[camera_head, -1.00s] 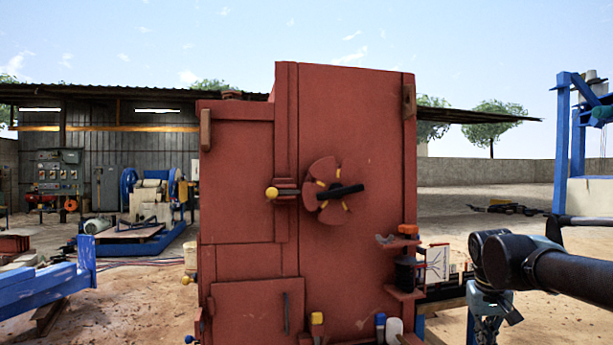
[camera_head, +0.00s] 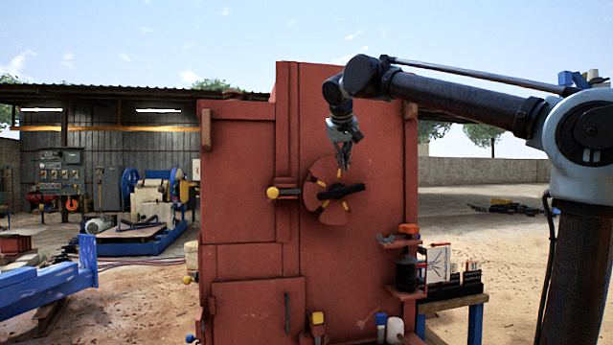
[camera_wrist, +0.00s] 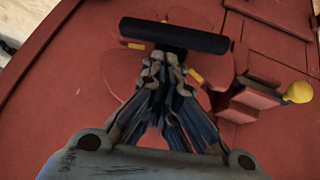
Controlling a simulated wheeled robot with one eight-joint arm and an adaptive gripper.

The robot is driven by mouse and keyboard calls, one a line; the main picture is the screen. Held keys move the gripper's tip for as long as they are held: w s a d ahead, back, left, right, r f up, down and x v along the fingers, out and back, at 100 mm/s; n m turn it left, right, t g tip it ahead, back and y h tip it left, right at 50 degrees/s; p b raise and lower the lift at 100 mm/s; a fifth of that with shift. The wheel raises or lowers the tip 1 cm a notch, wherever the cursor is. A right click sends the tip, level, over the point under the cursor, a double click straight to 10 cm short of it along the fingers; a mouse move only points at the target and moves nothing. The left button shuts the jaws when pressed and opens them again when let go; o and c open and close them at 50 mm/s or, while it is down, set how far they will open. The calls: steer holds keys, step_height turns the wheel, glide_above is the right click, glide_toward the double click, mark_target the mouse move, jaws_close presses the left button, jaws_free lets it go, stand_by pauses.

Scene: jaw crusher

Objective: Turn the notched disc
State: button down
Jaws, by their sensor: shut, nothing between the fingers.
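The red notched disc (camera_head: 323,171) is on the upright face of the red machine (camera_head: 375,260). It has yellow marks and a black bar handle (camera_head: 342,192) across its middle, slightly tilted. My gripper (camera_head: 344,164) is shut and empty, pointing down in front of the disc's upper right, just above the bar in the picture. In the wrist view the fingertips (camera_wrist: 165,62) come close below the black bar (camera_wrist: 175,36) and hide part of the disc (camera_wrist: 118,72). I cannot tell whether they touch it.
A yellow-knobbed bolt (camera_head: 273,193) sits at the disc's left; its knob also shows in the wrist view (camera_wrist: 298,92). A small shelf (camera_head: 404,290) with a dark spool juts out at lower right. The machine face below the disc is mostly clear.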

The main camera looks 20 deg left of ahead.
steer(key=s+a+r+n+y, duration=0.1)
steer(key=s+a+r, duration=0.1)
steer(key=a+r, duration=0.3)
steer(key=s+a+r+y, duration=0.1)
steer(key=s+a+r, duration=0.1)
steer(key=a, duration=0.5)
steer(key=shift+t, duration=0.4)
steer(key=x, duration=0.9)
steer(key=shift+w+a, duration=0.1)
steer(key=shift+w, duration=0.05)
steer(key=f, duration=0.3)
steer(key=shift+w, duration=0.25)
steer(key=shift+d+f, duration=0.3)
steer(key=shift+f, duration=0.35)
steer(key=shift+w+d, duration=0.1)
steer(key=shift+w, duration=0.05)
